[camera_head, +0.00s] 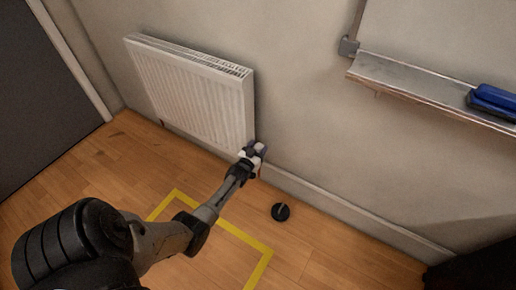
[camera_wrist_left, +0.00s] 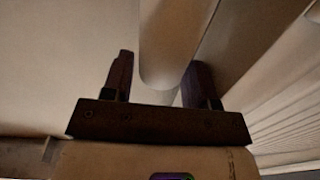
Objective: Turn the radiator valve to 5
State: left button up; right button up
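The white panel radiator (camera_head: 195,95) hangs low on the wall in the head view. My left gripper (camera_head: 256,153) is at its lower right corner, where the gripper covers most of the valve. In the left wrist view a smooth white cylinder, which looks like the radiator valve (camera_wrist_left: 172,45), reaches down between the two dark fingers of my left gripper (camera_wrist_left: 160,82). The fingers are apart, with a clear gap on the left side; the right finger is close to the cylinder, and contact cannot be told. No number on the valve is readable. My right gripper is not in view.
A black round doorstop-like object (camera_head: 280,212) is on the wooden floor to the right of my arm. Yellow tape (camera_head: 245,237) marks the floor. A whiteboard tray (camera_head: 420,85) with a blue eraser (camera_head: 493,99) juts from the wall at upper right. A dark door (camera_head: 40,100) is at left.

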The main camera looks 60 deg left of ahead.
pick_arm(q)
jog(key=shift+s+d+r+p, duration=0.1)
jog(key=shift+s+d+p, duration=0.15)
jog(key=shift+s+p, duration=0.2)
jog(key=p+v, duration=0.6)
jog(key=v, duration=0.6)
jog(key=shift+s+d, duration=0.25)
jog(key=shift+s, duration=0.05)
